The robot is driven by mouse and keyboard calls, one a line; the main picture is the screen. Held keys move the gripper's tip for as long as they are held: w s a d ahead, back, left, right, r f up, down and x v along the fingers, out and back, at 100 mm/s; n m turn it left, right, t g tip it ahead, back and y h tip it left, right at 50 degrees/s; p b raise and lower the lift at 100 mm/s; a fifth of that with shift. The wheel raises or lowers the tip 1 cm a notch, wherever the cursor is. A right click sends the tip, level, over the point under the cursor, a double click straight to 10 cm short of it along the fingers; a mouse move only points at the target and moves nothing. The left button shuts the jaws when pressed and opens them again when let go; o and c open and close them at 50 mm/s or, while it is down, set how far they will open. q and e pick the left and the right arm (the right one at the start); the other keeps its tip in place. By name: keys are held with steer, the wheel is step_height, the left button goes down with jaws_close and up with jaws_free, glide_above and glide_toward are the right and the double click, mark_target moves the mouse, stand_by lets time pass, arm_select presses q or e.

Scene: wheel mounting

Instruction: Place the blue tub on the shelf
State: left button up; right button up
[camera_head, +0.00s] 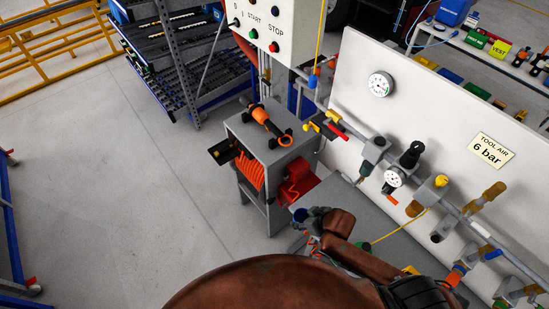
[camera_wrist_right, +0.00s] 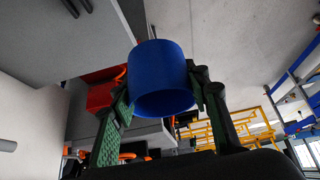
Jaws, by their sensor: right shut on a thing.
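The blue tub (camera_wrist_right: 160,78) is held between the two green-padded fingers of my right gripper (camera_wrist_right: 163,100) in the right wrist view. Its round open end faces the camera. A shelf (camera_head: 484,65) with bins and coloured items runs behind the white panel at the upper right. I cannot tell whether that is the task's shelf. My left gripper is not in view.
The grey cabinet (camera_head: 270,142) carries an orange-and-black tool (camera_head: 265,118) on top and an orange hose (camera_head: 250,172) inside. A red item (camera_head: 297,184) is beside it. The white panel (camera_head: 432,120) with air pipe and gauges stands behind the bench. Floor at left is clear.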

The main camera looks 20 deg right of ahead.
steer(key=shift+w+a+r+b, duration=0.1)
steer(key=shift+w+r+b, duration=0.15)
steer(key=shift+w, duration=0.2)
arm_select(q)
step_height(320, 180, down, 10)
steer(key=b, duration=0.9)
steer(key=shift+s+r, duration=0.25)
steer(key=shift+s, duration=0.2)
arm_select(e)
steer(key=w+a+r+m+h, duration=0.2)
steer(key=w+r+m, duration=0.2)
steer(key=w+r, duration=0.5)
step_height(320, 180, up, 4)
steer(key=shift+w+f+t+h, duration=0.25)
steer(key=shift+w+t+h, duration=0.05)
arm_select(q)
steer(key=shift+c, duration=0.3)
arm_select(e)
steer(key=shift+a, duration=0.1)
